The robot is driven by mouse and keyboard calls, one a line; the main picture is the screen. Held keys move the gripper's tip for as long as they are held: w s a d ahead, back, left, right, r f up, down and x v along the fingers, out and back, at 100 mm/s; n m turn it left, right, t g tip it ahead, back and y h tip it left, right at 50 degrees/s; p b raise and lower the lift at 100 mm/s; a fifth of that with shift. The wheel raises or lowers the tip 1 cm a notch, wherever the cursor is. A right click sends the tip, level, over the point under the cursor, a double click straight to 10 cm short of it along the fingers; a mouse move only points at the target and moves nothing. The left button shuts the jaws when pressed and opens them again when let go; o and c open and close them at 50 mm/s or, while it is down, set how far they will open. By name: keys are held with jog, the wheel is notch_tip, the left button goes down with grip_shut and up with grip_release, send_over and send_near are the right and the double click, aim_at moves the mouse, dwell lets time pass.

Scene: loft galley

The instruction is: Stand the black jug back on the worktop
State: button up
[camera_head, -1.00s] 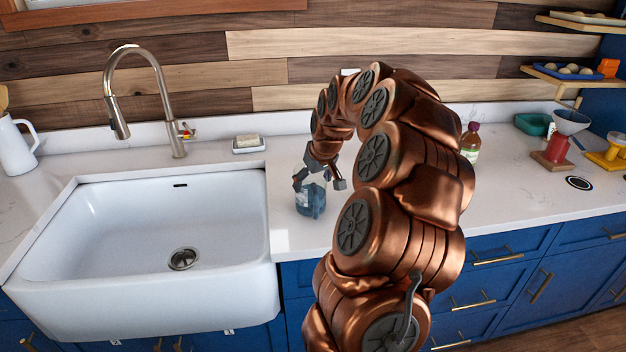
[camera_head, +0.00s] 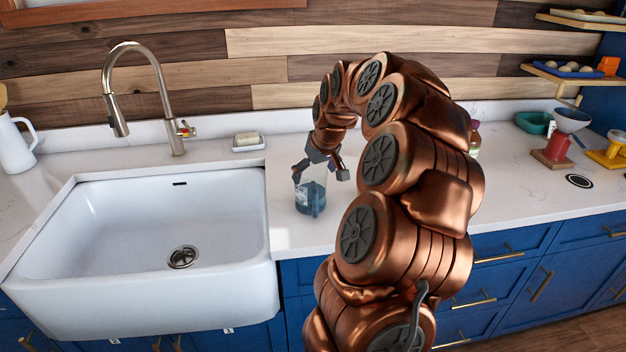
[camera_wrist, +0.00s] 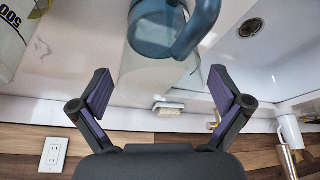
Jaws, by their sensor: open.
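I see no black jug. The jug by my gripper has a dark blue, translucent part with a handle and a clear part. In the head view this jug (camera_head: 311,200) is on the worktop (camera_head: 385,225) right of the sink, blue part down and clear part up. The wrist view shows its blue part and handle (camera_wrist: 160,28), with the clear part nearer me. My gripper (camera_head: 319,172) is open at the jug's upper end, one finger on each side. In the wrist view the gripper (camera_wrist: 161,85) shows a gap between each finger and the jug.
The white sink (camera_head: 150,240) and tap (camera_head: 160,95) are on the left. A soap dish (camera_head: 248,146) stands behind, near the wall. A white pitcher (camera_head: 14,150) is far left. My arm partly hides a bottle (camera_head: 474,138). A red-based funnel stand (camera_head: 557,148) is at right.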

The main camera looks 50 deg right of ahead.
jog(key=d+b+v, duration=0.1)
jog(key=b+v, duration=0.1)
jog(key=v, duration=0.7)
jog(key=s+a+f+n+g+y, duration=0.1)
jog(key=s+a+f+n, duration=0.15)
jog(key=a, duration=1.05)
jog(key=s+a+f+n+g+y, duration=0.1)
jog(key=s+a+f, duration=0.15)
jog(key=a, duration=1.15)
jog(key=s+a+f+g, duration=0.1)
jog(key=s+a+f, duration=0.2)
jog(key=s, duration=0.3)
jog(key=s+a+f+g, duration=0.1)
jog(key=s+a+f, duration=0.1)
jog(key=s, duration=0.5)
jog(key=s+a+f+g, duration=0.2)
jog(key=s+a+f, duration=0.1)
jog(key=s+a, duration=0.2)
jog(key=shift+s+f+h, duration=0.35)
jog(key=shift+s+h, duration=0.05)
jog(key=shift+s, duration=0.75)
